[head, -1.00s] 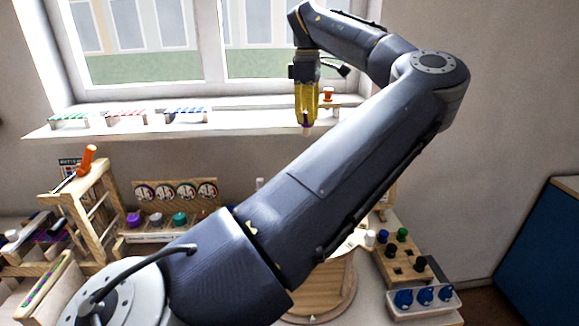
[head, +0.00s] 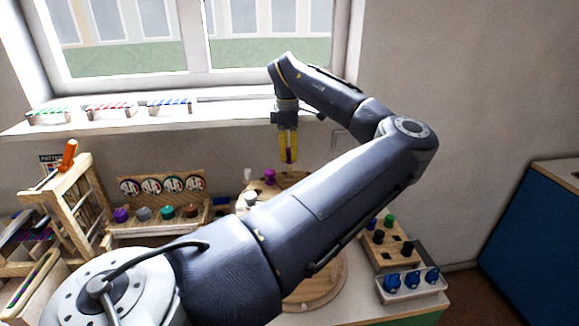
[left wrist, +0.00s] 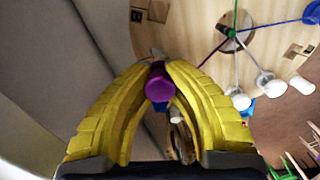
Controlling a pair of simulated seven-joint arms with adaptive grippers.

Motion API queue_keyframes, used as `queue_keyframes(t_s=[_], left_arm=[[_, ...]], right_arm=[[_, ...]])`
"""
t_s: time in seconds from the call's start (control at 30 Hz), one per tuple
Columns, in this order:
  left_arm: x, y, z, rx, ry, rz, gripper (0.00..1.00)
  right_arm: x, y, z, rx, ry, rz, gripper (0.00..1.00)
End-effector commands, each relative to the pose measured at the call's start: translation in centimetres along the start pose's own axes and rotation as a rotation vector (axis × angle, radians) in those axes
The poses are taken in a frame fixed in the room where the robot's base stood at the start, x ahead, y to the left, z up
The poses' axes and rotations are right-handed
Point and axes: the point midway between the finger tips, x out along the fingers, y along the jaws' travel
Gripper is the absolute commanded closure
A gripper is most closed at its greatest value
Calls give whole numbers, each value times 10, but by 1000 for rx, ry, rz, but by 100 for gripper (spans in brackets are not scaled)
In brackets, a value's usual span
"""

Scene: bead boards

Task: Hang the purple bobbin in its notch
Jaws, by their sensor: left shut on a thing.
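My left gripper (head: 288,160), with yellow fingers, points down over the back of the work table, below the window sill. It is shut on the purple bobbin (left wrist: 160,88), which shows between the fingertips in the left wrist view. A round wooden stand (head: 325,285) is mostly hidden behind my left arm. In the left wrist view a disc (left wrist: 232,40) has green, purple and blue threads running out from it, with white bobbins (left wrist: 268,82) near some thread ends. I cannot make out the notch.
A wooden rack with round dials and coloured knobs (head: 165,190) stands left of centre. A wooden frame with an orange handle (head: 68,155) is further left. A block with dark and green pegs (head: 388,245) and a tray of blue pieces (head: 412,282) stand at the right.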

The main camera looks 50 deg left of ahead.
Motion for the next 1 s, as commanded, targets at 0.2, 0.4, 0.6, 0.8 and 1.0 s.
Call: queue_keyframes(t_s=[0.2, 0.4, 0.6, 0.8, 1.0], left_arm=[[17, 0, 0, 0, 0, 0, 100], [25, 0, -1, 0, 1, -1, 100], [47, 0, -2, 0, 2, -2, 100], [57, 0, -2, 1, 0, 1, 100], [57, 0, -2, 1, 0, 0, 100]], right_arm=[[0, 0, 0, 0, 0, 0, 0], [0, 0, 0, 0, 0, 0, 0], [0, 0, 0, 0, 0, 0, 0], [0, 0, 0, 0, 0, 0, 0], [0, 0, 0, 0, 0, 0, 0]])
